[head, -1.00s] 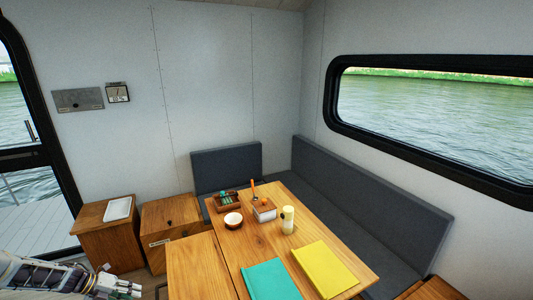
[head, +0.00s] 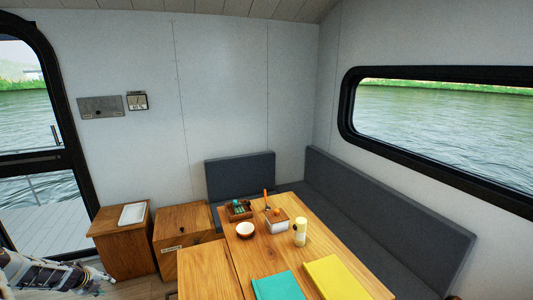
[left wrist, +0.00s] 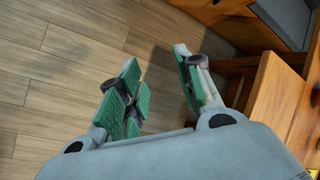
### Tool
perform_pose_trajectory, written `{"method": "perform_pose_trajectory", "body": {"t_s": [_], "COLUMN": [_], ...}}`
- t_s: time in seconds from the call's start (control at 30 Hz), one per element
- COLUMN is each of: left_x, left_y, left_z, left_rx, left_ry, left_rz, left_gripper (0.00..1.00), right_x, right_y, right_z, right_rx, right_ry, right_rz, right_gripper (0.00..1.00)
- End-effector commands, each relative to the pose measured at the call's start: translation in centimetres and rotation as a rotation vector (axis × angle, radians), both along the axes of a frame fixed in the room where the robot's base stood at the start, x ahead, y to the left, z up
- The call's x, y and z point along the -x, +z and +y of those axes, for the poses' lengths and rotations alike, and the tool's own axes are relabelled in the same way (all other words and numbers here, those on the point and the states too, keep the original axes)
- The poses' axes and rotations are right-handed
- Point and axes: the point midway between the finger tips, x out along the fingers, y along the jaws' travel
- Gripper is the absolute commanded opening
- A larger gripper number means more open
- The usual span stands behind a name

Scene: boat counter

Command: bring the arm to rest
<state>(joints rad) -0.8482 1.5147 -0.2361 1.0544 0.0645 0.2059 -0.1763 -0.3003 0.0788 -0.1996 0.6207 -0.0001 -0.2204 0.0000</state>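My left gripper (head: 98,282) shows at the lower left edge of the head view, low beside the wooden cabinets. In the left wrist view its two green-padded fingers (left wrist: 160,95) stand apart with only floor between them. It is open and empty, and touches nothing that I can see. Part of my left arm is cut off by the frame edge. My right gripper is in neither view.
A wooden table (head: 318,230) holds a bowl (head: 245,230), a caddy (head: 277,224), a pale yellow cylinder (head: 300,232), a teal folder (head: 277,286) and a yellow folder (head: 334,278). Wooden cabinets (head: 124,250) stand left. Wood floor (left wrist: 60,80) is clear below the gripper.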

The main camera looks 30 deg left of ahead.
Motion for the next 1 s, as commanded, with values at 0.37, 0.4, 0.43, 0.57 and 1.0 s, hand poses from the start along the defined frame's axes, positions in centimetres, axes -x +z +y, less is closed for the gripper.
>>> {"method": "perform_pose_trajectory", "body": {"t_s": [0.37, 0.4, 0.43, 0.57, 1.0], "left_x": [12.2, 13.4, 14.5, 18.4, 30.0], "left_y": [-3.2, -3.7, -4.1, -6.0, -14.1], "left_z": [6.4, 6.7, 6.8, 6.7, 1.6], "left_rx": [-0.13, -0.137, -0.142, -0.155, -0.142], "left_ry": [0.38, 0.414, 0.439, 0.538, 0.803], "left_rz": [-0.01, -0.012, -0.012, -0.011, 0.019], "left_gripper": [0.35, 0.35, 0.35, 0.35, 0.35], "right_x": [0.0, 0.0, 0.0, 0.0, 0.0], "right_y": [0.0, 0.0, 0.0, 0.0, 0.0], "right_z": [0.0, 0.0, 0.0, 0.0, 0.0], "right_rx": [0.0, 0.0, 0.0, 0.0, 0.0], "right_ry": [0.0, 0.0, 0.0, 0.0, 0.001], "right_rz": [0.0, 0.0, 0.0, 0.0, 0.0], "right_gripper": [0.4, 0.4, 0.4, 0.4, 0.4]}}
